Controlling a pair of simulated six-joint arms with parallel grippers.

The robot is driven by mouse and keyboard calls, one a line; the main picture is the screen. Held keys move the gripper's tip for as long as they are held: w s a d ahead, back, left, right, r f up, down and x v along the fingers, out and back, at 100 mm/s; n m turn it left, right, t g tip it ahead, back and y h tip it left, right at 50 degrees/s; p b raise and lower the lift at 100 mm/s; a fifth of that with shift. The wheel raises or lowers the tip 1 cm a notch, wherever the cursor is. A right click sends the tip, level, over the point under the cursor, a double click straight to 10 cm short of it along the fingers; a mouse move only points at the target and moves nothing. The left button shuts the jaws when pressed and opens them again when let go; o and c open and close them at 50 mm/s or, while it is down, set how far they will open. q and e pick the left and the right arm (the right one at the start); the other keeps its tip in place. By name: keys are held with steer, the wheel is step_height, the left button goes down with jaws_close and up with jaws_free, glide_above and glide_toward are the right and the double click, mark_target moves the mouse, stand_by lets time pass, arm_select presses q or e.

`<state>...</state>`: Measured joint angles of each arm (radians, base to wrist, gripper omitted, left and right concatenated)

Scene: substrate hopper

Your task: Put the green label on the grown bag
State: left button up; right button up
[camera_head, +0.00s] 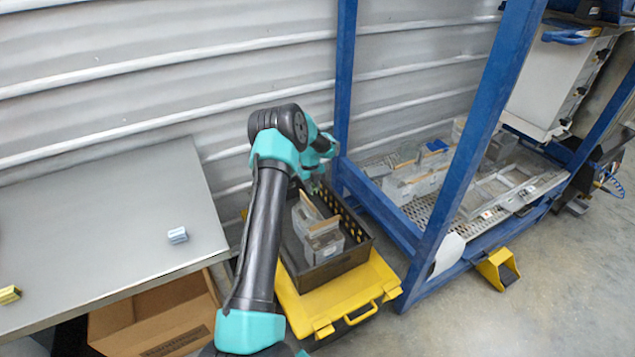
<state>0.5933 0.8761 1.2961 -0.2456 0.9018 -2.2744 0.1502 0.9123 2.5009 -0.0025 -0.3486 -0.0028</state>
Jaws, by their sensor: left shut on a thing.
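My left gripper (315,186) reaches over the back of a black crate (335,267), partly hidden by its own arm. It is shut on a small greenish thing that appears to be the green label, though its outline blends with the teal wrist. Bags (325,245) with grey, clear-looking bodies and tan tops stand in the crate, just in front of and below the gripper. I cannot tell from this view which one is the grown bag, or whether the label touches a bag. My right gripper is not in view.
The crate sits on a yellow lidded box (350,292). A blue frame (470,150) stands close on the right, with more bags (415,180) on its grate. The grey table (100,230) holds a light blue piece (177,235) and a yellow piece (9,295). A cardboard box (160,318) is below.

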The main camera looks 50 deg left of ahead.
mark_target(312, 207)
arm_select(q)
steer(key=shift+f, duration=0.2)
stand_by(0.3)
steer(key=shift+f, duration=4.25)
steer(key=o, duration=1.5)
steer(key=shift+o, duration=0.2)
steer(key=shift+r, duration=0.1)
steer(key=shift+r, duration=3.45)
steer(key=shift+s+f, duration=0.1)
